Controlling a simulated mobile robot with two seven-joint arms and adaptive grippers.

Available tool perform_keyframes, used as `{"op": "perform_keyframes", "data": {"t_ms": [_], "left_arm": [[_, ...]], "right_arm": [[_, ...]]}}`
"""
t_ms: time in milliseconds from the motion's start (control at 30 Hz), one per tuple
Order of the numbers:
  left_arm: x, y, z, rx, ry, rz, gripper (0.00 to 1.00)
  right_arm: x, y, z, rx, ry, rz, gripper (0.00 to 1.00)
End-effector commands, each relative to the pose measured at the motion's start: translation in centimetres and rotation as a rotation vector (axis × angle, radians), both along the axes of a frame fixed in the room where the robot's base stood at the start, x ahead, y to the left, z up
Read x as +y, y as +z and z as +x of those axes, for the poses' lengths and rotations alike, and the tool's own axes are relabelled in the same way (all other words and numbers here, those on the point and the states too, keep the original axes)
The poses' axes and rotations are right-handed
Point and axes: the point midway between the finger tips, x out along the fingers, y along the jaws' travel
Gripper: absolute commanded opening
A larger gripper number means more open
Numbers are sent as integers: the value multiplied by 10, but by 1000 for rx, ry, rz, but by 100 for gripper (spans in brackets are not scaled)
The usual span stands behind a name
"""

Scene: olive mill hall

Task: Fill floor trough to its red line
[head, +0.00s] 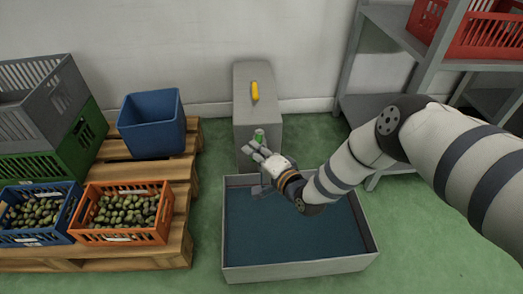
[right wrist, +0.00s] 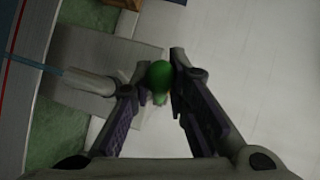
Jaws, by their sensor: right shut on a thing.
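The grey floor trough (head: 300,269) stands on the green floor with dark blue water (head: 295,225) inside. A red line (right wrist: 10,55) shows at the left edge of the right wrist view, on the trough's wall. A green tap knob (head: 259,135) sits on the grey pedestal behind the trough. My right gripper (head: 257,149) is shut on this knob, which also shows between the fingers in the right wrist view (right wrist: 160,75). A pale spout (right wrist: 90,82) beside it sends a thin light blue stream (right wrist: 40,65) towards the trough. My left gripper is out of view.
The grey pedestal (head: 256,76) carries a yellow handle (head: 255,92) on top. A wooden pallet (head: 185,215) at left holds olive crates and a blue bin (head: 152,123). A grey shelf (head: 395,20) with red crates stands at right. Green floor is free in front.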

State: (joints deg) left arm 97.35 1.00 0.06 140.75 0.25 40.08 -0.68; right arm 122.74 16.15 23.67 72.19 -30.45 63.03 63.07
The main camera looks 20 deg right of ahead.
Motion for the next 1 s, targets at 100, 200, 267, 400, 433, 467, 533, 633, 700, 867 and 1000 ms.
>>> {"op": "perform_keyframes", "data": {"t_ms": [100, 200, 267, 400, 433, 467, 533, 633, 700, 867, 1000], "left_arm": [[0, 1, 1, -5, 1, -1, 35], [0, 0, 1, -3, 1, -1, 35], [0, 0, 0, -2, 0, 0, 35], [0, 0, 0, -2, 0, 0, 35], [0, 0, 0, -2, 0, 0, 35], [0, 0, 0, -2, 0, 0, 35], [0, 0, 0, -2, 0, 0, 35], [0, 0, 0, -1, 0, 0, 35], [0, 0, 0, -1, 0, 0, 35], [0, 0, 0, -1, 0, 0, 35], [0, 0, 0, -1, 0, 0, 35]], "right_arm": [[11, 1, 6, -3, -120, 3, 0], [15, 0, 9, -3, -193, 1, 0], [15, 0, 10, -1, -216, 0, 0], [15, 0, 11, 0, -229, -2, 0], [15, 0, 11, 0, -228, -2, 0], [15, 0, 11, 0, -228, -2, 0], [15, 0, 10, 1, -227, -1, 0], [15, 0, 10, 1, -227, -1, 29], [15, 0, 10, 1, -227, -1, 32], [15, 0, 10, 0, -227, -1, 32], [15, 0, 6, 1, -226, 0, 32]]}}
